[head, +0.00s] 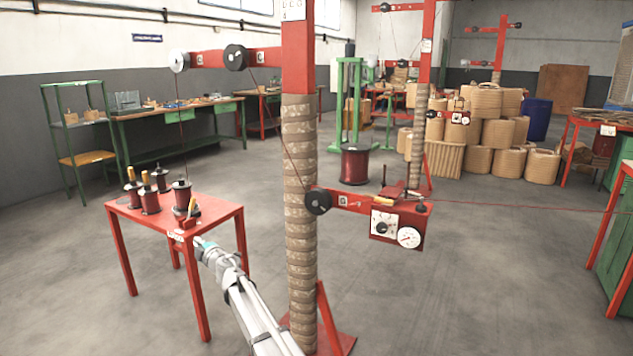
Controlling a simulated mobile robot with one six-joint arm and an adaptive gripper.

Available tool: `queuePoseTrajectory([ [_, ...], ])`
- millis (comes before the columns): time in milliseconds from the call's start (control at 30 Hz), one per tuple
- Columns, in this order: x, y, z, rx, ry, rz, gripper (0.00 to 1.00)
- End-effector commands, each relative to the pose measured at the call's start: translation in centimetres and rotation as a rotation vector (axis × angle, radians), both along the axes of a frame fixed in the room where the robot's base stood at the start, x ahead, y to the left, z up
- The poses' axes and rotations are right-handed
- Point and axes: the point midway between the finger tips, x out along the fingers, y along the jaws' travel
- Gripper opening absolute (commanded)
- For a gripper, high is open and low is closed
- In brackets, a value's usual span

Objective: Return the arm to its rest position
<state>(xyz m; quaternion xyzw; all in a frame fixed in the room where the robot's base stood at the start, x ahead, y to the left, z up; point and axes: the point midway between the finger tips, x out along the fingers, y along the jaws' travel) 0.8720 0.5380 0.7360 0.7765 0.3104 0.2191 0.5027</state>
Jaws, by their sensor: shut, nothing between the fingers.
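My arm reaches up from the bottom of the head view. My gripper (202,243) is at its far end, small in the picture, by the front edge of the small red table (226,213). It is shut, and nothing shows in it. I cannot tell whether it touches the table edge. Several dark red wire spools (149,202) stand on the table, some with wooden handles on top.
A red post wrapped in tan cord (300,200) stands close to the right of my arm. A red crossarm with a gauge box (398,228) extends right from it. Thin wire runs from the post's pulleys. A green workbench (150,125) stands behind. Floor (480,290) at right is open.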

Motion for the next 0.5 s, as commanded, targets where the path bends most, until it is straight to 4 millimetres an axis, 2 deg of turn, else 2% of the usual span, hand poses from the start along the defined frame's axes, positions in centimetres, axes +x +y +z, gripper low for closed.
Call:
queuePoseTrajectory([
  [167,1.2,-5.9,0.0,0.056,0.049,-0.151,0.00],
  [267,1.8,-10.5,-0.3,0.100,0.097,-0.272,0.00],
  [500,1.8,-23.4,-2.5,0.203,0.262,-0.601,0.00],
])
